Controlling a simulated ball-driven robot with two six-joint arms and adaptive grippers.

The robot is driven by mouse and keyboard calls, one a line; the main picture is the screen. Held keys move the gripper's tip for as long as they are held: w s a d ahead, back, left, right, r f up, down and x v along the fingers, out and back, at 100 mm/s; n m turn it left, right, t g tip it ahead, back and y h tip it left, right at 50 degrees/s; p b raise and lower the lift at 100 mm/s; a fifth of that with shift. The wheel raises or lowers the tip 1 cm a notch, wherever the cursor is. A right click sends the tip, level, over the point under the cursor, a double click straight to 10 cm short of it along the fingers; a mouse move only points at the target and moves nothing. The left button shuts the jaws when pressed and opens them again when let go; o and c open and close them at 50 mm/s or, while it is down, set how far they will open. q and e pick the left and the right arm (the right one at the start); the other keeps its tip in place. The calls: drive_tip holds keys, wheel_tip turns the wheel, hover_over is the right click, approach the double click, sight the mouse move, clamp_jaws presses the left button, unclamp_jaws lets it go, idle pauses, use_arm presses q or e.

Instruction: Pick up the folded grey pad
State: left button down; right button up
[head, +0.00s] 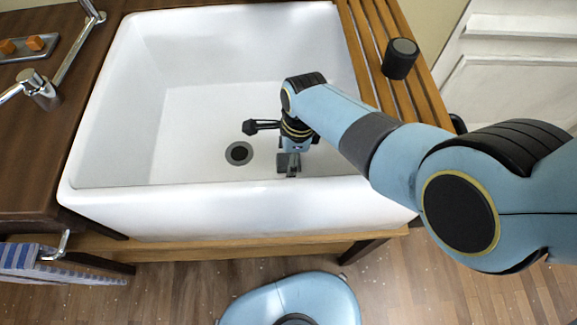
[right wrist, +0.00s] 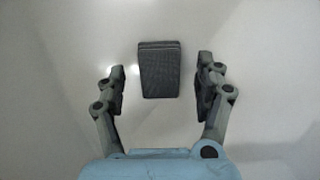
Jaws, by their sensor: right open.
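The folded grey pad (right wrist: 160,70) shows in the right wrist view as a small dark textured block against the white sink surface. My right gripper (right wrist: 160,82) is open, with one finger on each side of the pad and a visible gap on both sides. In the head view my right gripper (head: 289,160) reaches down into the white sink (head: 135,212) near its front wall. I cannot clearly separate the pad from the fingers there. My left gripper is not in view.
A drain (head: 239,153) is in the sink floor left of my right gripper. A slatted wooden board (head: 370,55) with a dark cylinder (head: 400,59) lies to the right. A tap (head: 42,92) and a tray (head: 28,48) with orange cubes stand left. A striped towel (head: 40,262) hangs lower left.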

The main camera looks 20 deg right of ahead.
drive_tip(key=shift+f, duration=0.45)
drive_tip(key=shift+r, duration=0.15)
drive_tip(key=shift+c, duration=0.4)
drive_tip(key=c, duration=0.9)
